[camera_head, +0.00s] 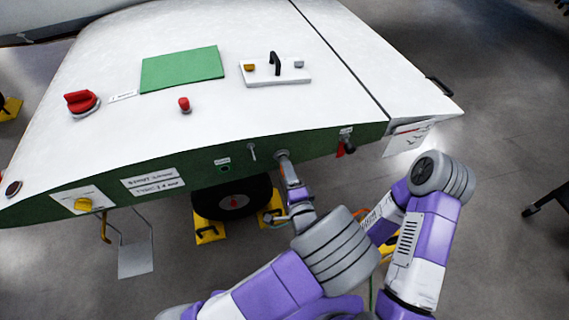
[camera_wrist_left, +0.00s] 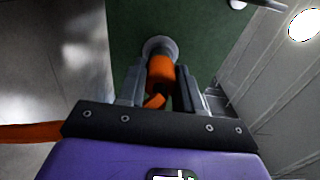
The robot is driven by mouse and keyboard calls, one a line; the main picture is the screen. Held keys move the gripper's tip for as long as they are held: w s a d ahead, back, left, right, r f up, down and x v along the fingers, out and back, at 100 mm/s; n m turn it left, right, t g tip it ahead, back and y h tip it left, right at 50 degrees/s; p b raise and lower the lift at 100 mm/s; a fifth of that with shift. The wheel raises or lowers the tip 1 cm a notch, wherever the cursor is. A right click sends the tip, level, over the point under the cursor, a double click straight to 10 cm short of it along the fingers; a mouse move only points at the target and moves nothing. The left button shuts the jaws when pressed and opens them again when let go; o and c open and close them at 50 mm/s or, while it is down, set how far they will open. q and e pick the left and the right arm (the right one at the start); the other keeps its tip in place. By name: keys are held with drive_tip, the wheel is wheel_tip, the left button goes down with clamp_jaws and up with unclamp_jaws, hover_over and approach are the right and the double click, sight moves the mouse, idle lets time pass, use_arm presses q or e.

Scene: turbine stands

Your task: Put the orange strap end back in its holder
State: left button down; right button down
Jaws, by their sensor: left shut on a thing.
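The orange strap end (camera_wrist_left: 160,72) is between the two fingers of my left gripper (camera_wrist_left: 160,88), which is shut on it. The holder, a round grey collar (camera_wrist_left: 158,46) on the green side panel, is directly beyond the strap end. They overlap in the left wrist view, and I cannot tell how far the end is inside. The orange strap (camera_wrist_left: 30,132) runs off to the left. In the head view my left gripper (camera_head: 289,172) is at the grey holder (camera_head: 282,156) on the panel's lower part; the strap end is hidden there.
A small lever (camera_head: 252,151) is left of the holder, and a red-handled part (camera_head: 346,147) hangs to its right. A black wheel (camera_head: 233,199) and yellow chocks (camera_head: 208,230) stand below. My right arm is at the right, over open floor.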

use_arm(q)
drive_tip(key=shift+s, duration=0.1)
drive_tip(key=shift+v, duration=1.35)
